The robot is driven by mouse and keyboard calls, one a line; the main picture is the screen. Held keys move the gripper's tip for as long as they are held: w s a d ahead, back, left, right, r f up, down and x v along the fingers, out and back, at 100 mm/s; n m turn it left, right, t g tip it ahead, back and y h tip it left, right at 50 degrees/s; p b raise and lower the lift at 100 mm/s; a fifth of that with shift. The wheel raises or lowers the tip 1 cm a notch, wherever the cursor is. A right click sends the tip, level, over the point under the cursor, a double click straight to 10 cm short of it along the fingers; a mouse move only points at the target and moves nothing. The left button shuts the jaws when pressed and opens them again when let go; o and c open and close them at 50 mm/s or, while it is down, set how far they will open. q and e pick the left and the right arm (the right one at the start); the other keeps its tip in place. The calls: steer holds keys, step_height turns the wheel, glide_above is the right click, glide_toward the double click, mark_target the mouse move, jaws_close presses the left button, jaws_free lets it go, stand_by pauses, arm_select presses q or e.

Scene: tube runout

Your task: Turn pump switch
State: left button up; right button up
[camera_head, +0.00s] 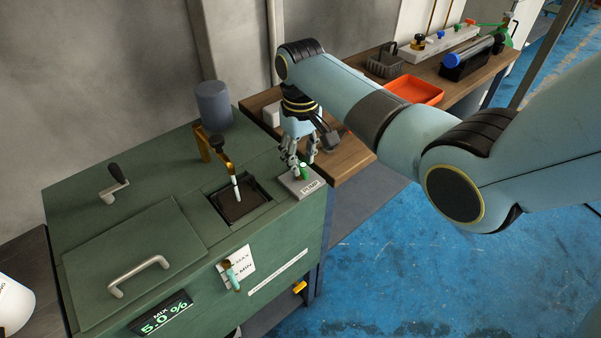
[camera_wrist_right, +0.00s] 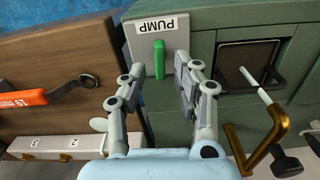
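The green pump switch (camera_head: 303,170) stands on a grey plate (camera_head: 294,188) with a PUMP label, at the right corner of the green machine's top. In the right wrist view the switch (camera_wrist_right: 160,60) is a green lever under the upside-down PUMP label (camera_wrist_right: 157,26). My right gripper (camera_head: 301,160) is just above the plate, pointing down. In the wrist view its two fingers (camera_wrist_right: 160,72) are spread, one on each side of the lever, with visible gaps. Whether a fingertip touches it I cannot tell. My left gripper is not in view.
The green machine (camera_head: 75,205) has a square opening (camera_head: 258,212) with a brass spout (camera_head: 222,150) above it, and a display (camera_head: 160,314) reading 5.0 %. A wooden bench (camera_head: 352,158) behind holds an orange tray (camera_head: 414,90). An orange-handled tool (camera_wrist_right: 28,98) lies nearby.

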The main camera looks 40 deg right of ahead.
step_height(320, 180, down, 2)
steer(key=shift+f+b, duration=0.1)
steer(key=shift+b, duration=0.85)
steer(key=shift+r+p, duration=0.3)
steer(key=shift+p, duration=0.35)
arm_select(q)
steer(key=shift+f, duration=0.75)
arm_select(e)
steer(key=shift+f, duration=0.1)
jaws_close()
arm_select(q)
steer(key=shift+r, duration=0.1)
